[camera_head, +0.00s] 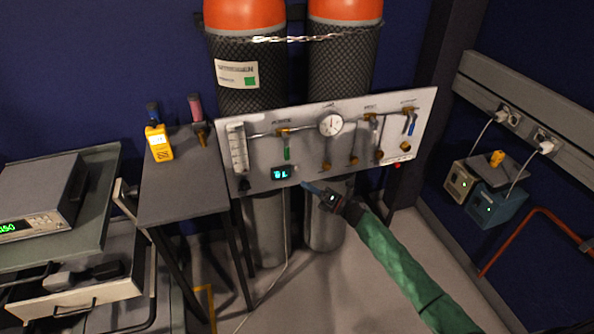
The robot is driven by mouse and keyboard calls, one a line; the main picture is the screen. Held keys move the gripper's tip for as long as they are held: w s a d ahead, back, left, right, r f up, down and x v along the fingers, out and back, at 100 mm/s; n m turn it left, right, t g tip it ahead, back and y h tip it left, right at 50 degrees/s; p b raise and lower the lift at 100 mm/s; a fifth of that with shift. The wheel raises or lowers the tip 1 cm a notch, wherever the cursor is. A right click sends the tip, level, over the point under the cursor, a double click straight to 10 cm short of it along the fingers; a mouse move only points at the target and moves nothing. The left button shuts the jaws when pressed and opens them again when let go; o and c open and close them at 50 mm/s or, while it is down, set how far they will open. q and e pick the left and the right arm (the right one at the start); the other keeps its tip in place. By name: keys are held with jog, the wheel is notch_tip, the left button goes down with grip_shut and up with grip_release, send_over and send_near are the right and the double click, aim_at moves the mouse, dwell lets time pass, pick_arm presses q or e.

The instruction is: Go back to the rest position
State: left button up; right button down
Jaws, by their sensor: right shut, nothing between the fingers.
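My right gripper (312,188) is at the end of the green-sleeved arm that comes in from the lower right. It is shut and empty, close to the lower edge of the gas panel (256,182), just right of the small lit display (282,173). I cannot tell whether its tip touches the panel. My left gripper is not in view.
Two orange-topped gas cylinders (250,80) stand behind the panel. A small table (182,185) at the left holds a yellow meter (158,143). A cart (60,245) with an open drawer stands far left. Boxes (497,202) hang at the right. Floor below the panel is mostly clear.

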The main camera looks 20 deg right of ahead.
dwell(0.3)
jog(key=s+a+f+m+g+h+p, duration=0.1)
jog(key=s+a+f+m+h+p, duration=0.15)
jog(key=s+m+h, duration=0.65)
jog(key=s+a+f+m+g+h+p, duration=0.1)
jog(key=s+a+f+m+h, duration=0.15)
jog(key=s+m+h, duration=0.7)
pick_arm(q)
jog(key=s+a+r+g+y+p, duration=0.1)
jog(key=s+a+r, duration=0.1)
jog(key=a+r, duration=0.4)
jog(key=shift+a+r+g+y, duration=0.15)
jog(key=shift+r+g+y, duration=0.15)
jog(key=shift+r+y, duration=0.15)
pick_arm(e)
jog(key=s+a+m+g+y, duration=0.1)
jog(key=s+a+m+g, duration=0.1)
jog(key=s, duration=0.8)
jog(key=s+a+r+m+g+y, duration=0.1)
jog(key=s+m+g, duration=0.3)
jog(key=s, duration=0.5)
jog(key=s+a+r+m+g+y, duration=0.1)
jog(key=s+a+m+g+y, duration=0.1)
jog(key=s+m, duration=0.5)
jog(key=s+g+y, duration=0.1)
jog(key=s+g, duration=0.1)
jog(key=s, duration=0.1)
jog(key=shift+s+a+r, duration=0.15)
jog(key=shift+s+a, duration=0.15)
jog(key=shift+a, duration=0.05)
